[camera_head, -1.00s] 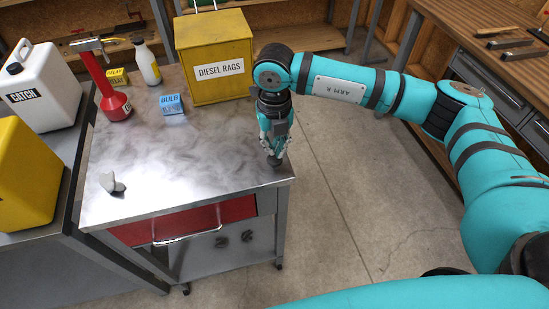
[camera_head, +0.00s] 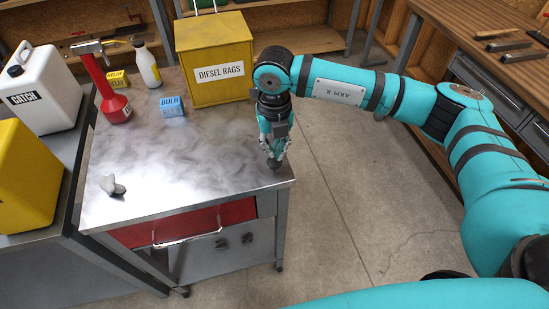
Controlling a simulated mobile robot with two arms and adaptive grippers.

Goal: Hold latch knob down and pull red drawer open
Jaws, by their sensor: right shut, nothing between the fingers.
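The red drawer (camera_head: 190,222) sits under the steel top of the cart (camera_head: 190,140). Its front looks close to flush, and I cannot tell whether it is slightly open. A silver bar handle (camera_head: 187,240) runs along the front, with no gripper on it. My left gripper is not in view.
A yellow DIESEL RAGS box (camera_head: 215,85), a blue box (camera_head: 172,106), a red pump can (camera_head: 117,105) and a white bottle (camera_head: 147,66) stand at the cart's back. Floor in front and right is clear.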

